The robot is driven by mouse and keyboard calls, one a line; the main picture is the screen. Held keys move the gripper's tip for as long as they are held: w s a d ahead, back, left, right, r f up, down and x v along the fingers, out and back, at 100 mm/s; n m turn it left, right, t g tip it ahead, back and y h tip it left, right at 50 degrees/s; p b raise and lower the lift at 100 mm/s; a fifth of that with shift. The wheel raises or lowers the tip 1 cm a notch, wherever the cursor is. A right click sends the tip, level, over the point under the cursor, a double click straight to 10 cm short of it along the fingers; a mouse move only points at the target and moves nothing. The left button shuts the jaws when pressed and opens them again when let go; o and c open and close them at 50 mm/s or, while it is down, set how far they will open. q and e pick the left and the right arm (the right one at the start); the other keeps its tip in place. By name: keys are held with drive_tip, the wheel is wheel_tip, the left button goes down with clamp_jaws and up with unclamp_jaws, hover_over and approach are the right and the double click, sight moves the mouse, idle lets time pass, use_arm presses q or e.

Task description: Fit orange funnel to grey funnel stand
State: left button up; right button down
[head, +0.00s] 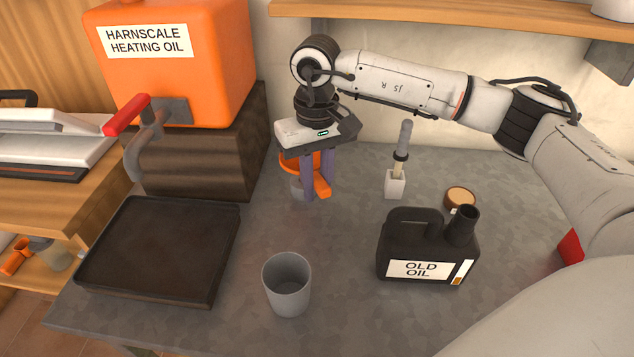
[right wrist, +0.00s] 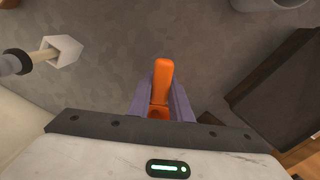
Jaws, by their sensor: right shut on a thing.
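The orange funnel (head: 290,163) is in the head view at the back of the grey worktop, partly hidden behind my right gripper (head: 318,190). The right gripper points down with its purple fingers shut on the funnel's orange handle. In the right wrist view the handle (right wrist: 162,78) lies between the fingers. My left gripper is not in view.
An orange heating oil tank (head: 180,85) with a red-handled tap stands back left on a dark block. A black tray (head: 160,250), a grey cup (head: 287,290), a black old-oil can (head: 425,250) and a brush in a holder (head: 395,186) surround the clear middle.

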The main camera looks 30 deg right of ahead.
drive_tip(key=shift+f+b, duration=0.65)
drive_tip(key=shift+f, duration=0.3)
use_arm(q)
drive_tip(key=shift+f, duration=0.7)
use_arm(e)
drive_tip(key=c, duration=1.5)
unclamp_jaws()
drive_tip(key=shift+c, duration=0.2)
drive_tip(key=shift+r, duration=0.6)
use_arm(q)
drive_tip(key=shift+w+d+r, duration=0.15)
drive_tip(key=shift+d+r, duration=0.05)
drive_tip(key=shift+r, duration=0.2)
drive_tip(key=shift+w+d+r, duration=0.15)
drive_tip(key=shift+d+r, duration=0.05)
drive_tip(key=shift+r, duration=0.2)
use_arm(e)
wheel_tip(320, 180, up, 9)
drive_tip(key=shift+r, duration=0.15)
